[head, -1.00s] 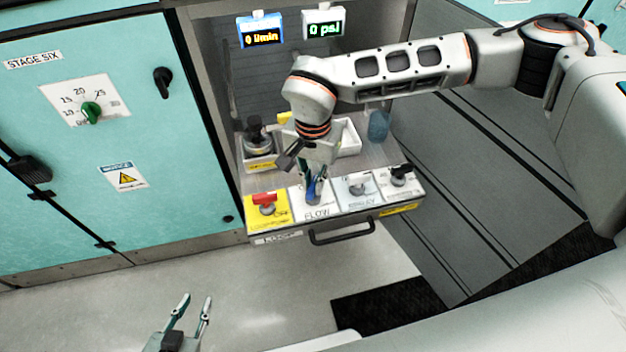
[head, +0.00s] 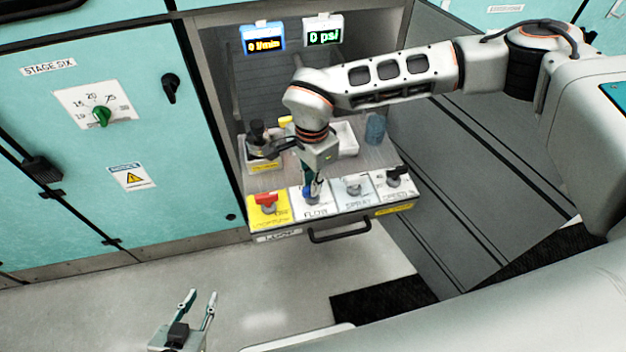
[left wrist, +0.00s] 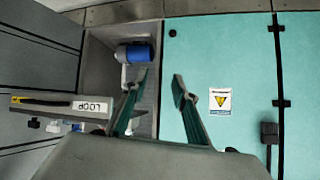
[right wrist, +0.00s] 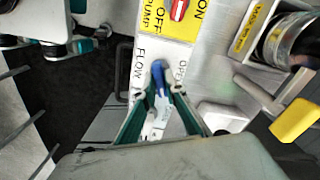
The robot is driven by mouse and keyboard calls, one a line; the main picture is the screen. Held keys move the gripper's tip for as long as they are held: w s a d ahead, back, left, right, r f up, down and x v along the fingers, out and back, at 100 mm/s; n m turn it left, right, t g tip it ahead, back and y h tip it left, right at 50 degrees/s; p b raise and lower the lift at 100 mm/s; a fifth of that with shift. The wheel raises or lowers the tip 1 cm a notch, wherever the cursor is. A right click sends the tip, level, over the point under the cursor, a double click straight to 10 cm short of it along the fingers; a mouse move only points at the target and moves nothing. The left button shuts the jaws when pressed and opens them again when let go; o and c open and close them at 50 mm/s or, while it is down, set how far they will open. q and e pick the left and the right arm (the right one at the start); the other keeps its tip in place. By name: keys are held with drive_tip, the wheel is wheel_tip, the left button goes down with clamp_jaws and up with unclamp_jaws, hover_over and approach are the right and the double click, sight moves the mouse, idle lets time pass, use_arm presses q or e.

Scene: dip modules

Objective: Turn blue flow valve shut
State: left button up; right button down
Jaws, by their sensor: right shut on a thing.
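The blue flow valve handle (right wrist: 160,80) stands on the white panel marked FLOW (right wrist: 139,68). In the right wrist view it lies between my right fingertips and points roughly along the row of controls. My right gripper (head: 312,188) is shut on it from above; it also shows in the right wrist view (right wrist: 158,92). In the head view the fingers hide much of the handle. My left gripper (head: 200,299) is open and empty, low at the left, away from the drawer; its spread fingers show in the left wrist view (left wrist: 160,84).
A red pump switch (head: 266,199) sits left of the valve; a white spray valve (head: 354,184) and black speed knob (head: 396,173) sit right. White trays (head: 345,137) and a blue cup (head: 375,128) stand behind. Displays read 0 l/min (head: 264,38) and 0 psi (head: 323,32).

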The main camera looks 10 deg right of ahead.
drive_tip(key=m+p, duration=0.1)
drive_tip(key=m, duration=0.2)
drive_tip(key=shift+r, duration=0.1)
drive_tip(key=shift+m+p, duration=0.3)
drive_tip(key=shift+m, duration=0.8)
drive_tip(key=c, duration=2.1)
unclamp_jaws()
